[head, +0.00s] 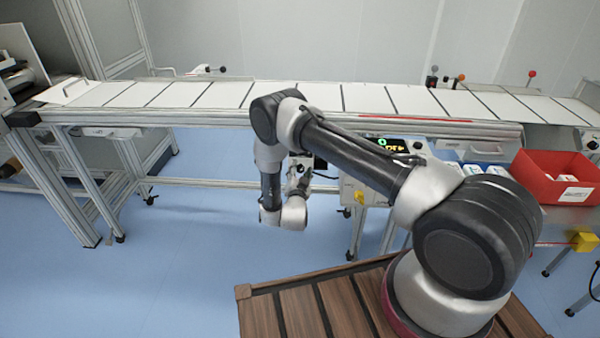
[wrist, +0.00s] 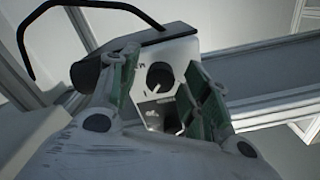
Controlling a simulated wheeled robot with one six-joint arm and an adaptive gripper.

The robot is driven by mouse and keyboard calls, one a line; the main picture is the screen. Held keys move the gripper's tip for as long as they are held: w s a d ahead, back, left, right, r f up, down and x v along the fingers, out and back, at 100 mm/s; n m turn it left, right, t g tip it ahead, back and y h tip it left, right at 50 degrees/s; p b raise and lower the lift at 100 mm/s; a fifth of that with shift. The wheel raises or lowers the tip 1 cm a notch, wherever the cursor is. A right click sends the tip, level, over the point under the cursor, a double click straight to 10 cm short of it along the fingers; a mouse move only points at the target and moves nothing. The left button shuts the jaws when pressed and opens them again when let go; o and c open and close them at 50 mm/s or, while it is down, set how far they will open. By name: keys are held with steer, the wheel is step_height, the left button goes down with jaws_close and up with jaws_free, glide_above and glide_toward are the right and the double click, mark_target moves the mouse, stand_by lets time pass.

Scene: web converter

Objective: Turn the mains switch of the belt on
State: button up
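The mains switch is a round black knob (wrist: 160,76) on a light plate (wrist: 180,52), seen in the wrist view. A pale mark on the knob points to the lower left, and small marks are printed beside it. My gripper (wrist: 162,66) is open, with one green-padded finger on each side of the knob. The knob shows between the fingers with gaps on both sides; I cannot tell how far the fingertips are from the plate. In the head view my gripper (head: 300,174) is below the belt's front rail, and the knob cannot be made out there.
The belt (head: 210,95) runs across the head view above my gripper. A panel with a lit green display (head: 392,145) is to the right, partly behind my arm. A red bin (head: 545,170) stands farther right. A black bent handle (wrist: 85,5) curves at the wrist view's upper left.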

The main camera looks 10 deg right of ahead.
steer(key=v, duration=1.2)
steer(key=shift+r, duration=0.1)
